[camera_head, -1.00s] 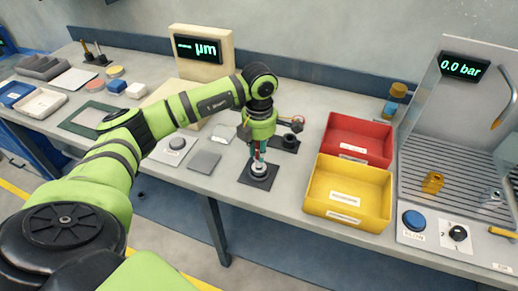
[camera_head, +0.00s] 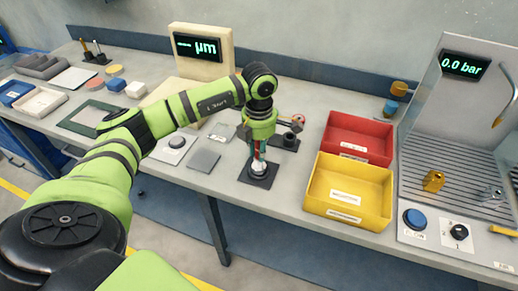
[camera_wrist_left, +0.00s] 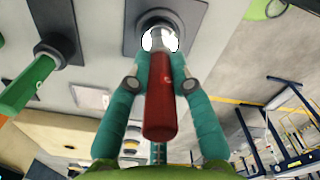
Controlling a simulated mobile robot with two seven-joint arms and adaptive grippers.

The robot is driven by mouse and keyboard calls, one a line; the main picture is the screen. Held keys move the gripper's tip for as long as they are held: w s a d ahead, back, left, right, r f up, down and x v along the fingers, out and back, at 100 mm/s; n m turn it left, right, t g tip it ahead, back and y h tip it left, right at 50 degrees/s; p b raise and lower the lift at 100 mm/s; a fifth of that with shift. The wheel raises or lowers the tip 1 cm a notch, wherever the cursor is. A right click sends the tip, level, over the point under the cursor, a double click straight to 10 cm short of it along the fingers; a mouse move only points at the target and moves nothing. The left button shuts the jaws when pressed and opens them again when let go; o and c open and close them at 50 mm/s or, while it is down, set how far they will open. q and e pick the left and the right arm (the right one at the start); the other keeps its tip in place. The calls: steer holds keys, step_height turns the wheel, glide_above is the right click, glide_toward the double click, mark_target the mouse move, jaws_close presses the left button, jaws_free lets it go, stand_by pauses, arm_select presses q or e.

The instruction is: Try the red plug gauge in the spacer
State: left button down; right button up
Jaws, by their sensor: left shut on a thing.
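The red plug gauge (camera_wrist_left: 160,100) is between the teal fingers of my left gripper (camera_wrist_left: 158,84), which is shut on it. It also shows in the head view (camera_head: 262,147), upright under the wrist. Its bright metal end (camera_wrist_left: 160,40) points at a dark round piece (camera_wrist_left: 154,20), apparently the spacer, on a dark square plate (camera_wrist_left: 187,12). The plate also shows in the head view (camera_head: 269,179). The end meets or overlaps the round piece; I cannot tell how deep it is. My right gripper is not in view.
A green-handled gauge (camera_wrist_left: 28,84) stands in a dark holder close by. A second dark base (camera_head: 290,141) sits behind. The yellow bin (camera_head: 346,215) and red bin (camera_head: 370,127) are just right of my gripper. A grey square plate (camera_head: 203,160) lies to the left.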

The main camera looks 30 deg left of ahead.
arm_select(q)
steer(key=shift+r, duration=0.2)
steer(key=shift+r+p, duration=1.55)
steer(key=shift+r, duration=0.8)
steer(key=shift+d, duration=0.1)
